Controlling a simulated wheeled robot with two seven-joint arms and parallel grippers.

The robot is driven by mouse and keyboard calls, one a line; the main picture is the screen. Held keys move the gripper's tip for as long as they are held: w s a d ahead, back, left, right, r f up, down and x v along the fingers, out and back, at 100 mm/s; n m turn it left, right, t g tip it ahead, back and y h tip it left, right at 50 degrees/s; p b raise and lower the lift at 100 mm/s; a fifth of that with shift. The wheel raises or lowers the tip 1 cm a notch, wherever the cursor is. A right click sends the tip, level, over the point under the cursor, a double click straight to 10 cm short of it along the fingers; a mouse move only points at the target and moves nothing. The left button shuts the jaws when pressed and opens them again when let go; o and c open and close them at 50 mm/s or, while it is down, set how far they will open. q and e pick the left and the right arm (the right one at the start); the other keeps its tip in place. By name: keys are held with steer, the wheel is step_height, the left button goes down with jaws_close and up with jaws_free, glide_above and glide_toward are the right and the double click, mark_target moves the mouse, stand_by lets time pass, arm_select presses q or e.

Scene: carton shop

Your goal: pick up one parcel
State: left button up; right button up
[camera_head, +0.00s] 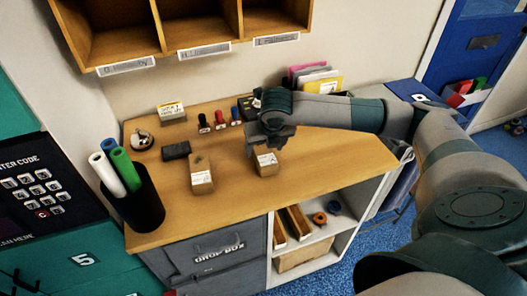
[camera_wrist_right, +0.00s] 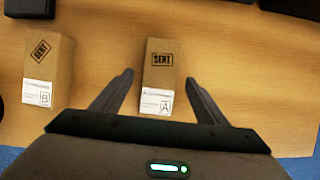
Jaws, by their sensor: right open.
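Two small brown cardboard parcels stand on the wooden counter (camera_head: 325,170). Parcel A (camera_head: 267,163) is the right one; in the right wrist view parcel A (camera_wrist_right: 159,75) shows a SENT stamp and a white label marked A. Parcel B (camera_head: 201,178) is to its left; in the right wrist view parcel B (camera_wrist_right: 50,75) also has a SENT stamp and a label marked B. My right gripper (camera_head: 268,146) is over parcel A. In the right wrist view its open fingers (camera_wrist_right: 157,88) are on either side of parcel A, with gaps. My left gripper is not in view.
A dark block (camera_head: 176,150), several stamps (camera_head: 220,121) and a tape dispenser (camera_head: 142,140) sit behind the parcels. A black bin of paper rolls (camera_head: 137,205) stands at the left. Wooden pigeonholes (camera_head: 120,30) hang above. The counter's right part is clear.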

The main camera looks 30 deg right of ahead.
steer(key=shift+w+f, duration=0.2)
steer(key=shift+f, duration=0.35)
steer(key=c, duration=1.2)
steer(key=shift+d, duration=0.1)
steer(key=shift+c, duration=0.2)
steer(key=shift+r, duration=0.1)
